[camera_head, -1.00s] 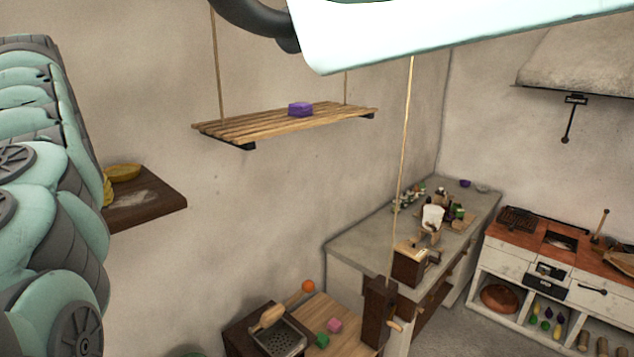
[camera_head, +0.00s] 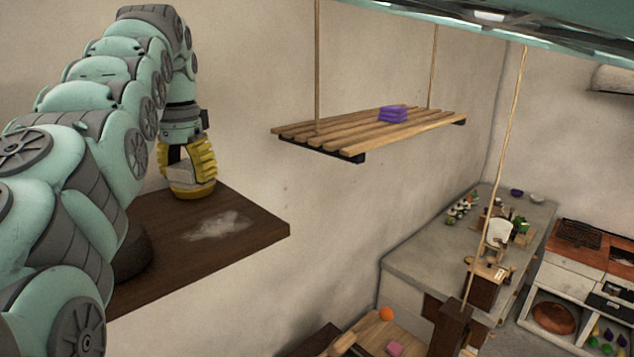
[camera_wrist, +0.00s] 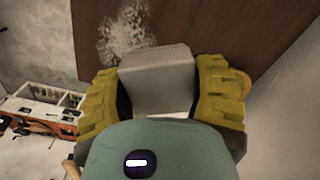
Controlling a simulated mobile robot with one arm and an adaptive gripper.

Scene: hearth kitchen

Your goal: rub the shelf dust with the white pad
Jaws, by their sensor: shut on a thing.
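My gripper (camera_head: 187,172) has yellow ridged fingers and is shut on the white pad (camera_head: 180,174). In the wrist view the pad (camera_wrist: 158,80) sits between the two yellow fingers. The gripper points down over the dark brown wall shelf (camera_head: 255,236), near its back. The dust (camera_head: 213,225) is a pale patch on the shelf top, a little right of and nearer than the gripper. In the wrist view the dust (camera_wrist: 122,36) shows just beyond the pad. I cannot tell whether the pad touches the shelf.
A yellow-orange bowl (camera_head: 196,190) stands just behind or below the fingers. A dark round object (camera_head: 132,252) is partly hidden by my arm. A hanging slatted shelf (camera_head: 370,132) with a purple block (camera_head: 393,114) is to the right. The shelf's right end is clear.

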